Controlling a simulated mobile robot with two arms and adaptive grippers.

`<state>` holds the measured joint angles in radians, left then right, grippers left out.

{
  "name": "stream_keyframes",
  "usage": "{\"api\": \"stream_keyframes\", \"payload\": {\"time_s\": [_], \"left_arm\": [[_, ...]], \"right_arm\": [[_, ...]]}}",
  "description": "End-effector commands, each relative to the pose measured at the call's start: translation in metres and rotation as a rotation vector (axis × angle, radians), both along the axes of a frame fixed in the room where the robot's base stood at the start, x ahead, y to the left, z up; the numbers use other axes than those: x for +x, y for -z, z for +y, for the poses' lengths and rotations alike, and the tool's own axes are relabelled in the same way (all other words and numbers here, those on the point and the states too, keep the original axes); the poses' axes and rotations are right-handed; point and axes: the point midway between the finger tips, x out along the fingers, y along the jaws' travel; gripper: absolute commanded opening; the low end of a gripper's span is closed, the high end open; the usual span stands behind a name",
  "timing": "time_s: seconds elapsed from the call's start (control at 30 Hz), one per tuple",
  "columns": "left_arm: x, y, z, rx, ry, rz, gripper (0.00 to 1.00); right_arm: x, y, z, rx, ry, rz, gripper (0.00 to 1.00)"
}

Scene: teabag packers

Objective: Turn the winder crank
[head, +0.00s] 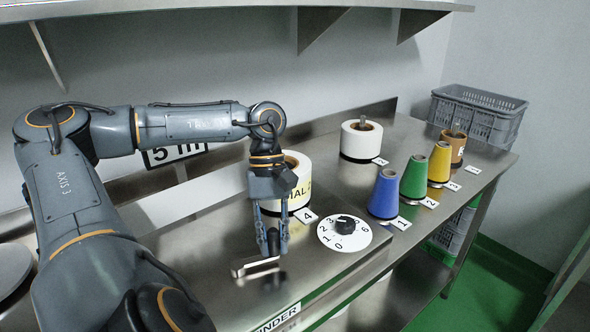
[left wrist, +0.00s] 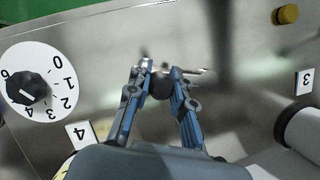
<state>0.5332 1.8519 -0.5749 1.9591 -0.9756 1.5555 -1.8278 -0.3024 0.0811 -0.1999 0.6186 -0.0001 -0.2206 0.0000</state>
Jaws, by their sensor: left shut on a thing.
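The winder crank (head: 254,268) is a short metal arm low over the steel bench, with a dark round knob on its end. My left gripper (head: 273,240) comes down from above and its fingers are around the dark knob. In the left wrist view the dark knob (left wrist: 162,86) sits between the two blue-grey fingertips of my left gripper (left wrist: 160,75), which is shut on it. The crank's metal arm is only partly visible there, behind the fingers. My right gripper is in neither view.
A white numbered dial (head: 343,233) with a black knob lies right of the crank. A white roll (head: 297,185) stands behind the gripper, another roll (head: 361,140) farther back. Blue (head: 385,193), green (head: 414,177) and yellow (head: 439,163) cones line the right. A grey crate (head: 478,116) stands at back right.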

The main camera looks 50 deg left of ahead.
Motion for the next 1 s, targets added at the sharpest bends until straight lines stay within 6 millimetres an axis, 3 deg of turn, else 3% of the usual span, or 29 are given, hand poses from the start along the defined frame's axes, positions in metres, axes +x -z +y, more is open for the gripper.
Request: {"api": "stream_keyframes", "payload": {"time_s": [0.6,1.0], "left_arm": [[-0.024,0.0,-0.034,-0.004,0.555,-0.004,0.0],[-0.036,-0.001,-0.042,-0.002,0.75,-0.003,0.0]], "right_arm": [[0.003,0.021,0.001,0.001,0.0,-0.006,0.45],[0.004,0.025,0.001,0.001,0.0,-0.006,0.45]]}}
